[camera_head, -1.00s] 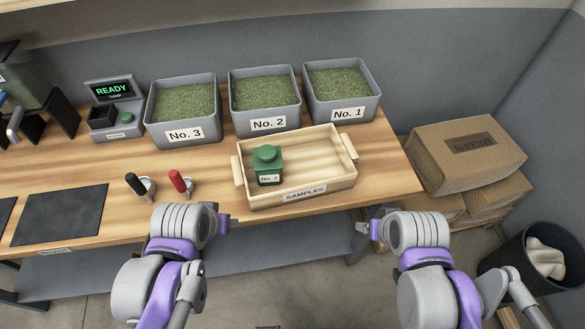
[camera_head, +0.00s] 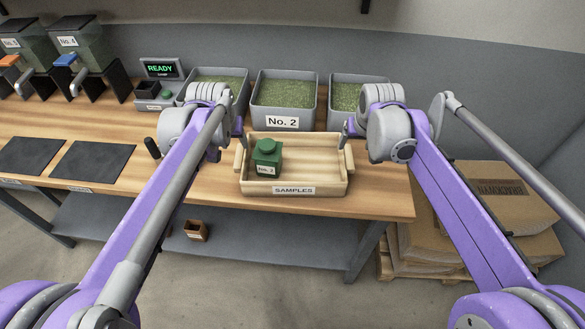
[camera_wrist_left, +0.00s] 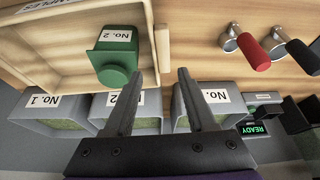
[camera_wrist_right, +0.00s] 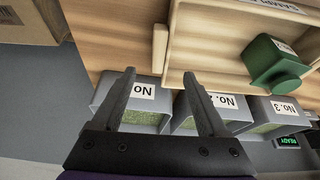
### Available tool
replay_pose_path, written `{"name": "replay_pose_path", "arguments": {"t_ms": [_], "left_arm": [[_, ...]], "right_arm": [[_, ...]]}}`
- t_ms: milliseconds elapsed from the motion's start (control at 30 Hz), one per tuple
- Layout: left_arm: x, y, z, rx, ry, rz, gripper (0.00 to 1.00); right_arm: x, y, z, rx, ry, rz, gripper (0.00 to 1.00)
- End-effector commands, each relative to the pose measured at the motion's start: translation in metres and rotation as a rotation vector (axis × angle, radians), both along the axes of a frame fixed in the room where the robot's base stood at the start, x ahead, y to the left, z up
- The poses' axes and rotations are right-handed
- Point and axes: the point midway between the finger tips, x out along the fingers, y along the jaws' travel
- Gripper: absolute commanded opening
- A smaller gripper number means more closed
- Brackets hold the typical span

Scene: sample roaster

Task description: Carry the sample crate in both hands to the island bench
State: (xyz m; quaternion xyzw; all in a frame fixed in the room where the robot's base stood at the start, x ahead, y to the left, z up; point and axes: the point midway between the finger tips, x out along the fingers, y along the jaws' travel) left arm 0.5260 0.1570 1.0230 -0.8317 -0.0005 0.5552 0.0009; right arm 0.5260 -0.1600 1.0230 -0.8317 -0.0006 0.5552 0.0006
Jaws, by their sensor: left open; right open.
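The sample crate (camera_head: 318,177) is a pale wooden tray labelled SAMPLES, standing level on the wooden bench with a handle on each short side. A green jar (camera_head: 267,155) labelled No. 2 stands upright in its left part. My left gripper (camera_head: 238,136) is open at the crate's left side; in the left wrist view the left handle (camera_wrist_left: 163,50) lies ahead of my fingers, close to one fingertip. My right gripper (camera_head: 350,132) is open at the right side; in the right wrist view the right handle (camera_wrist_right: 160,48) lies ahead, between the fingertip lines. Contact cannot be made out.
Grey bins of green beans, including No. 2 (camera_head: 284,98), stand right behind the crate. A red-handled tool (camera_wrist_left: 252,52) and a dark-handled one lie left of it. Cardboard boxes (camera_head: 490,190) are stacked right of the bench. A READY machine (camera_head: 160,80) stands back left.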

Motion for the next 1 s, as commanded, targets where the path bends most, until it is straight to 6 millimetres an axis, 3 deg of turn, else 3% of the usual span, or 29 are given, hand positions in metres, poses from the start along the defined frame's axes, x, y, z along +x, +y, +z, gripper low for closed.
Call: {"name": "replay_pose_path", "arguments": {"t_ms": [467,1000], "left_arm": [[0.005,0.000,-0.009,0.000,0.001,0.000,0.56],[0.038,0.000,-0.089,0.000,0.001,0.001,0.56]], "right_arm": [[0.005,0.000,-0.009,0.000,0.001,0.000,0.76],[0.038,0.000,-0.089,0.000,0.000,-0.001,0.76]]}}
